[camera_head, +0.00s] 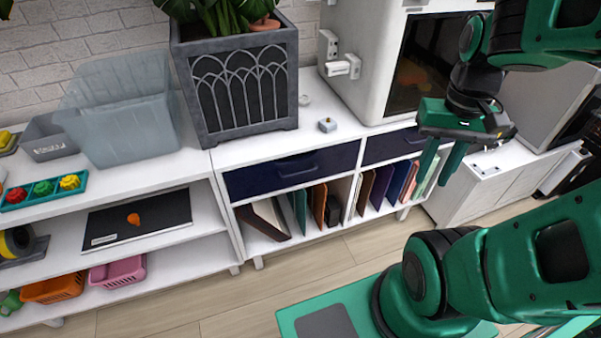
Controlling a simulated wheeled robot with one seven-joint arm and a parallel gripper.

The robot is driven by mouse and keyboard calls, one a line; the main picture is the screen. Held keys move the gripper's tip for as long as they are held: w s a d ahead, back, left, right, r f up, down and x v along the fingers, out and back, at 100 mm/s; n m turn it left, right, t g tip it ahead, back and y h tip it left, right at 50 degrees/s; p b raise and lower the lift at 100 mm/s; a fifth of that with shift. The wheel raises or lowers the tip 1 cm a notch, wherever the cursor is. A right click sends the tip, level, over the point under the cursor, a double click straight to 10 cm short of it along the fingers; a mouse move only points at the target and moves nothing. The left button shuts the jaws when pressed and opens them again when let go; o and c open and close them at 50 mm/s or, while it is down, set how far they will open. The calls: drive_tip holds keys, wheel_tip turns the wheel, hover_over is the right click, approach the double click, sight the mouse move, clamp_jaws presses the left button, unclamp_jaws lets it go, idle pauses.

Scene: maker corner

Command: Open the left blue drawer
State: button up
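The left blue drawer (262,175) is a dark navy front in the white cabinet, below the planter. It looks shut, with a dark bar handle (297,166) across its front. A second blue drawer (385,147) sits to its right, also looking shut and partly hidden behind my gripper. My gripper (437,172) has green fingers pointing down, in front of the right drawer's right end. It is to the right of the left drawer and apart from its handle. The two fingers are spread with a gap between them, and nothing shows in it.
Wooden floor (200,300) in front is clear.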

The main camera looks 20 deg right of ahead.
drive_tip(key=w+f+n+g+y, duration=0.2)
drive_tip(key=w+f+n+y, duration=0.1)
drive_tip(key=w+f, duration=0.6)
drive_tip(key=t+y, duration=1)
drive_tip(key=y, duration=0.4)
approach(299, 173)
drive_tip(key=x, duration=1)
drive_tip(key=shift+w+f, duration=0.2)
drive_tip(key=shift+f, duration=0.1)
clamp_jaws()
